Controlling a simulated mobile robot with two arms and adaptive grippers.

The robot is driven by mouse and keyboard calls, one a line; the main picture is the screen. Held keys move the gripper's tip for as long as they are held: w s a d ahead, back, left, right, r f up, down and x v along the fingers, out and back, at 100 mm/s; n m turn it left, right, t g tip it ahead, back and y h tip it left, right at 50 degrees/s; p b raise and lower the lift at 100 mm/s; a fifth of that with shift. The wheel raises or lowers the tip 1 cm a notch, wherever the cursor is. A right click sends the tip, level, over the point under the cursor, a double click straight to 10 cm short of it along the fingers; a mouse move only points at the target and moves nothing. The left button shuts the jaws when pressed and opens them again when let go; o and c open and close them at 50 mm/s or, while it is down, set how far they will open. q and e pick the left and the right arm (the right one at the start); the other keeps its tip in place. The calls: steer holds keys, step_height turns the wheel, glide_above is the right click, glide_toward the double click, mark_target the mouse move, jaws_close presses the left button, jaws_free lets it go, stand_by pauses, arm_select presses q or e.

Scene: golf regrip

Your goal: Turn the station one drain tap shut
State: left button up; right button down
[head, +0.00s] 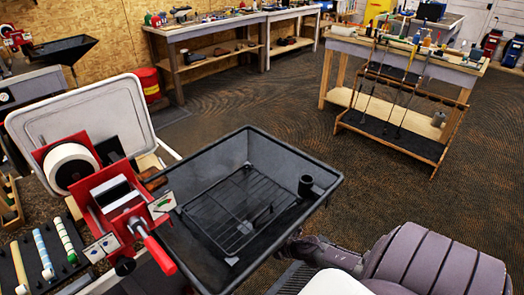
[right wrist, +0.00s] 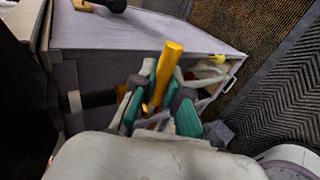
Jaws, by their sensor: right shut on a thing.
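The yellow drain tap handle (right wrist: 169,66) stands up between the teal fingers of my right gripper (right wrist: 157,105) in the right wrist view. The gripper is shut on the handle. The tap's body is mostly hidden behind the fingers. In the head view the black drain basin (head: 285,158) of the near station holds a wire rack (head: 238,208). My right arm comes in at the lower right beside the basin, and the basin hides the tap and gripper there. My left gripper is not in view.
A red vise (head: 115,195) and a white-lined tray (head: 95,110) stand left of the basin. A workbench with a club rack (head: 390,140) is at the back right. The dark floor between is clear. In the right wrist view a grey-lilac panel (right wrist: 110,50) is close to the gripper.

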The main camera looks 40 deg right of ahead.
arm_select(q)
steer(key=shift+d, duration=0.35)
arm_select(e)
steer(key=c, duration=1.2)
jaws_free()
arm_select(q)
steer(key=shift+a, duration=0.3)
arm_select(e)
steer(key=shift+o, duration=0.2)
